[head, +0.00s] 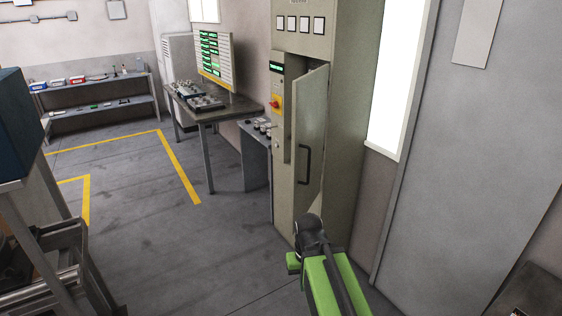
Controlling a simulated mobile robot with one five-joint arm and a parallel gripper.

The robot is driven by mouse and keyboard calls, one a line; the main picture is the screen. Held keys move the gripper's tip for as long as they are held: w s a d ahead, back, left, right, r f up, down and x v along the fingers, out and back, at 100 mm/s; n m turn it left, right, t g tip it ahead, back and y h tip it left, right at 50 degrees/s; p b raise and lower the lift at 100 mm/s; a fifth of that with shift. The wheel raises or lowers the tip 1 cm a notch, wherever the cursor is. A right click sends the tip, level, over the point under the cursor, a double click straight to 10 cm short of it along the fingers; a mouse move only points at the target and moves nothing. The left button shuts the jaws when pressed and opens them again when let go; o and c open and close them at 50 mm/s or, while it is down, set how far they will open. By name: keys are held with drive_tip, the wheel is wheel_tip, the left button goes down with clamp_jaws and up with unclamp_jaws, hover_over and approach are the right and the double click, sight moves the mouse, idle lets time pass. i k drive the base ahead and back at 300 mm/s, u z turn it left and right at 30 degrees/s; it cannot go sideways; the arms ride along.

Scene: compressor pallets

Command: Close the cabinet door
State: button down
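The grey-beige electrical cabinet (345,130) stands against the right wall in the head view. A black vertical handle (304,165) sits on the door's outer face. My green and black arm reaches up from the bottom of the view. The dark end of my gripper (311,224) appears in front of the cabinet's base, below the handle. Its fingers cannot be made out, and I cannot tell whether it touches the door.
A red-and-yellow switch (276,103) is on the cabinet's front left. A workbench (222,113) with parts and a display panel (214,60) stands farther left. A metal frame (55,250) stands at the near left. The floor (170,240) between is clear.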

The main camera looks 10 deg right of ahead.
sight(310, 91)
drive_tip(key=u, duration=0.45)
drive_tip(key=i, duration=1.05)
drive_tip(key=u, duration=0.5)
